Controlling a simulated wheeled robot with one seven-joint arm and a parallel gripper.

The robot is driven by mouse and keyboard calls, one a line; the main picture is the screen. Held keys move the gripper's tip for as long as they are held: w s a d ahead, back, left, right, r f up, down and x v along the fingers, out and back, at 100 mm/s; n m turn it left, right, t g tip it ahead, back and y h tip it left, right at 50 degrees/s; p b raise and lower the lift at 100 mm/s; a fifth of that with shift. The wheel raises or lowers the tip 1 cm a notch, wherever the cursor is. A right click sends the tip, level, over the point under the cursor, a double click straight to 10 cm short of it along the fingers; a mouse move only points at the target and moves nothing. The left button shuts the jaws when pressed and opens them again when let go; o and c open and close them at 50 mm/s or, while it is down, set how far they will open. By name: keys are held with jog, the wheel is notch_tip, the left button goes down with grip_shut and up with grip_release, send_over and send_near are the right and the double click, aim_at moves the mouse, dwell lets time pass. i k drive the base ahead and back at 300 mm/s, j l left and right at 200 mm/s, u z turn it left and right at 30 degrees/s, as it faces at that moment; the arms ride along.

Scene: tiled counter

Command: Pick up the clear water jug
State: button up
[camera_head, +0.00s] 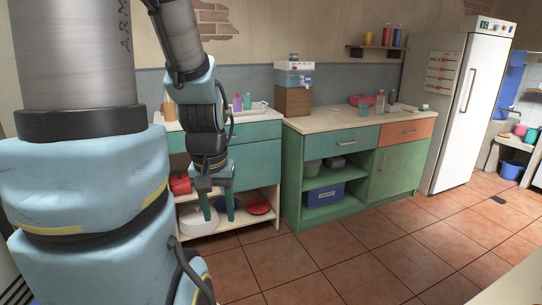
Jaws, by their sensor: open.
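A clear, bluish container (294,77) with a pale label sits on top of a brown wooden box on the right counter, against the wall. It looks like the water jug, but it is too small in view to be certain. My gripper (218,213) points down with its two teal fingers apart and nothing between them. It hangs in front of the left cabinet's open shelves, lower than the container and to its left.
The brown box (293,101) stands on the right counter (330,121). A white fridge (465,110) stands beyond. Red and white dishes fill the lower left shelves. The tiled floor (370,255) in front is clear.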

aim_at(381, 100)
jog(key=i+j+z, duration=0.1)
jog(key=i, duration=0.7)
jog(key=i+l+z, duration=0.15)
jog(key=i+z, duration=0.6)
jog(key=z, duration=0.2)
jog(key=i+j+z, duration=0.1)
jog(key=i+z, duration=0.35)
jog(key=i+l+z, duration=0.15)
jog(key=i+z, duration=0.2)
jog(key=i, duration=0.55)
jog(key=i+j+z, duration=0.1)
jog(key=i+z, duration=0.3)
jog(key=i, duration=0.45)
jog(key=i+z, duration=0.1)
jog(key=i, duration=1.9)
jog(key=i+u, duration=0.25)
jog(key=u, duration=0.15)
jog(key=i+l+u, duration=0.15)
jog(key=u, duration=0.25)
jog(key=i+l+u, duration=0.2)
jog(key=i+u, duration=0.2)
